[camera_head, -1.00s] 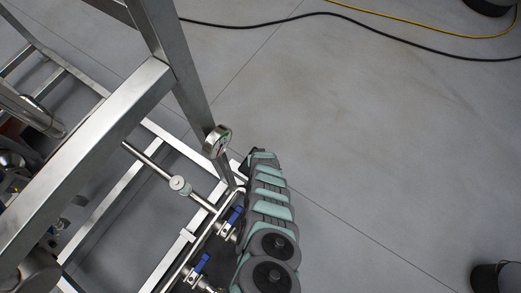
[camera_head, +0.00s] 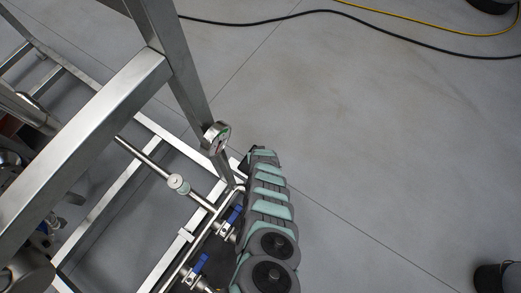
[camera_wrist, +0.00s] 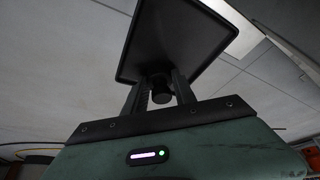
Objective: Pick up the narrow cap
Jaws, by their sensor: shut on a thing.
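My grey and teal arm runs up the lower middle of the head view. It is beside a steel skid frame (camera_head: 85,140). I cannot pick out a narrow cap. A pipe with a small round fitting (camera_head: 178,184) lies left of the arm.
A round gauge (camera_head: 216,137) stands at the frame post, close to the arm's far end. Blue-handled valves (camera_head: 235,215) sit close left of the arm. The floor (camera_head: 390,150) to the right is open. A black cable (camera_head: 300,15) and a yellow cable (camera_head: 430,28) cross its far side.

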